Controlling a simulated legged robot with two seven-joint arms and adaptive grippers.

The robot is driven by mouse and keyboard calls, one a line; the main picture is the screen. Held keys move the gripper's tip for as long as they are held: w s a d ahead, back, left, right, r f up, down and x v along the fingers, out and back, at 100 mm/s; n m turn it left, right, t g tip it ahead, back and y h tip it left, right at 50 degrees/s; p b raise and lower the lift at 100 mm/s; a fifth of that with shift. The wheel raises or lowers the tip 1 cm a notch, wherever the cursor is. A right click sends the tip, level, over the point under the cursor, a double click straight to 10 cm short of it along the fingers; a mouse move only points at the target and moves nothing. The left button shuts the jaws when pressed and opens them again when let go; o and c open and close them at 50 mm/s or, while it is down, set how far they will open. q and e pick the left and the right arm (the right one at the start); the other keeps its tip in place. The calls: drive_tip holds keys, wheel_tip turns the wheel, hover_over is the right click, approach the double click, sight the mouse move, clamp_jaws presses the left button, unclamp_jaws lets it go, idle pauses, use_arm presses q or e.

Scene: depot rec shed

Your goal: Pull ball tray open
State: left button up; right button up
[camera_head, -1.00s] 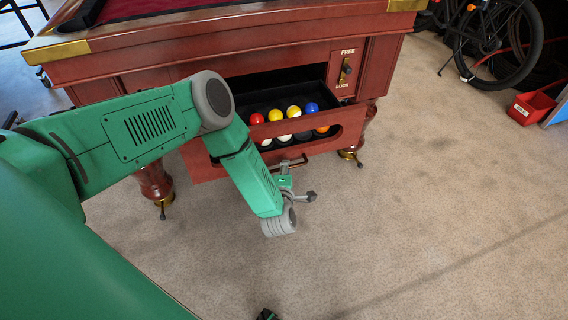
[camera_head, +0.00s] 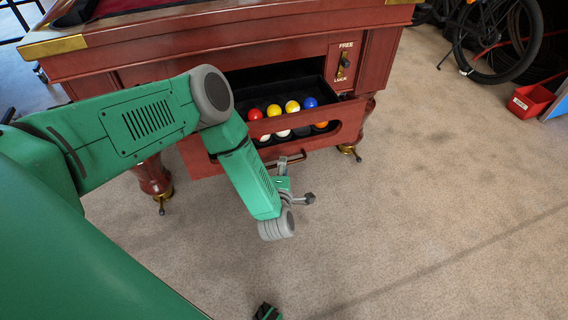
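The ball tray (camera_head: 221,171) is a red-brown wooden drawer in the pool table's front. It stands partly out, with several coloured balls (camera_head: 274,111) in its dark inside. A bar handle (camera_head: 297,158) is low on its front face. My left gripper (camera_head: 284,168) is at this handle, one grey finger part overlapping the bar in the picture. My own wrist covers part of the gripper, so whether it grips the bar cannot be told. The forearm covers the left part of the tray front.
The pool table (camera_head: 150,60) fills the top left, with brass-footed legs (camera_head: 155,180) on either side of the tray. Carpet (camera_head: 420,200) in front and to the right is clear. A red bin (camera_head: 531,101) and a bicycle (camera_head: 490,40) stand at the upper right.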

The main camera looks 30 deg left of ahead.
use_arm(q)
drive_tip(key=v, duration=0.9)
drive_tip(key=shift+s, duration=0.3)
drive_tip(key=s+d+r+m+g+h+p, duration=0.2)
drive_tip(key=s+d+m+g+h+p, duration=0.45)
drive_tip(key=m, duration=0.75)
drive_tip(key=s+a+r+m+g, duration=0.2)
drive_tip(key=s+m, duration=0.1)
drive_tip(key=s, duration=0.3)
drive_tip(key=s+a+r+m+g+p, duration=0.1)
drive_tip(key=s+a+r+m+g, duration=0.1)
drive_tip(key=s, duration=0.4)
drive_tip(key=s+a+r+m+g+p, duration=0.1)
drive_tip(key=s+a+r+m+g, duration=0.2)
drive_tip(key=s+a+m, duration=0.1)
drive_tip(key=shift+s+r+m+h, duration=0.2)
drive_tip(key=shift+s+m+h, duration=0.15)
drive_tip(key=shift+s+m, duration=0.6)
